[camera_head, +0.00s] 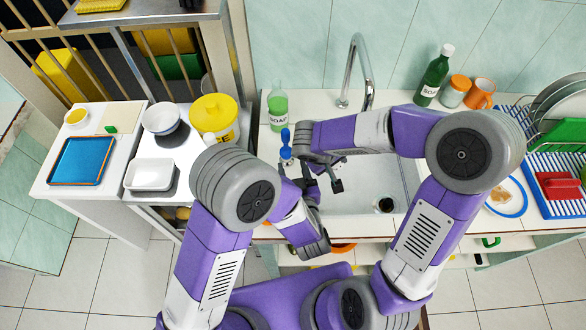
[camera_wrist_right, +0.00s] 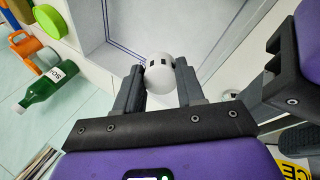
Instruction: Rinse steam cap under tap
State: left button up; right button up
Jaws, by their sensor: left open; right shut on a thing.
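The steam cap (camera_wrist_right: 159,74) is a small white rounded piece with dark square slots. In the right wrist view my right gripper (camera_wrist_right: 160,88) is shut on it, a finger on each side. In the head view my right gripper (camera_head: 320,160) is above the left part of the sink (camera_head: 350,202), where the cap is mostly hidden by the arms. My left gripper (camera_head: 310,186) is open beside the right one, close to the cap. The silver curved tap (camera_head: 353,65) stands at the back of the sink, behind my right forearm.
A green soap bottle (camera_head: 278,108) and a blue-topped item (camera_head: 285,140) stand left of the sink. A dark green bottle (camera_head: 435,75), a jar (camera_head: 455,91) and an orange mug (camera_head: 481,93) stand behind right. A dish rack (camera_head: 550,155) is at the right.

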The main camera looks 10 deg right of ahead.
dwell(0.3)
jog(key=s+a+r, duration=0.2)
jog(key=a+r, duration=0.2)
jog(key=shift+a+p, duration=0.3)
jog(key=shift+p, duration=0.15)
jog(key=shift+s, duration=0.15)
dwell(0.6)
